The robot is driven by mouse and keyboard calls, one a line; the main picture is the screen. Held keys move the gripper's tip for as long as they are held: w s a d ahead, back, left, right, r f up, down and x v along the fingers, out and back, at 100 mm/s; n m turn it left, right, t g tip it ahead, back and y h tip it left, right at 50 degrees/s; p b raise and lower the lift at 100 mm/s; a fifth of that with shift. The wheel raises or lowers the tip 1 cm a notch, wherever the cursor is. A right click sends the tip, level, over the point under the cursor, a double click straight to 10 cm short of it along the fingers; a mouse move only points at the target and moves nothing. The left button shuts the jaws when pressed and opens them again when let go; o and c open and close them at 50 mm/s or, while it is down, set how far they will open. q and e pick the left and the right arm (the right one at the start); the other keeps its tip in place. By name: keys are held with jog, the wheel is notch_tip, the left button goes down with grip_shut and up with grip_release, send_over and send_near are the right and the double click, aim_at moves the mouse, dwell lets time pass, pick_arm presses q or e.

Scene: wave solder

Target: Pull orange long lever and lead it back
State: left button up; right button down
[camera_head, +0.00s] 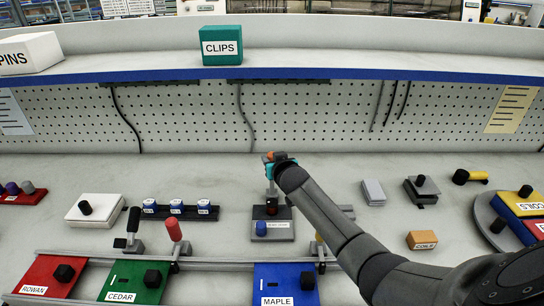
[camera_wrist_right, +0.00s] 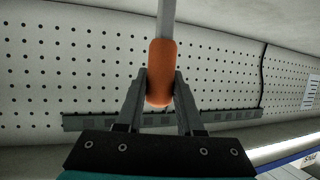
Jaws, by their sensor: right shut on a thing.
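The orange lever handle (camera_wrist_right: 161,75) sits between the two fingers of my right gripper (camera_wrist_right: 161,92) in the right wrist view, with a grey shaft (camera_wrist_right: 166,18) running up out of it. The fingers touch the handle from both sides and are shut on it. In the head view my right gripper (camera_head: 270,160) is at the back of the bench, with only a bit of orange (camera_head: 268,156) showing. My left gripper is not in view.
A black-handled lever (camera_head: 133,222) and a red-handled lever (camera_head: 174,230) stand to the left behind red, green and blue blocks (camera_head: 285,284). My right forearm covers part of the bench at right. A perforated panel (camera_head: 190,115) and blue-edged shelf rise behind.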

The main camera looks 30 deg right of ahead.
jog(key=c, duration=0.5)
grip_release()
jog(key=shift+c, duration=0.2)
jog(key=p+v, duration=0.3)
jog(key=v, duration=1.2)
jog(key=shift+p, duration=0.4)
jog(key=shift+s, duration=0.1)
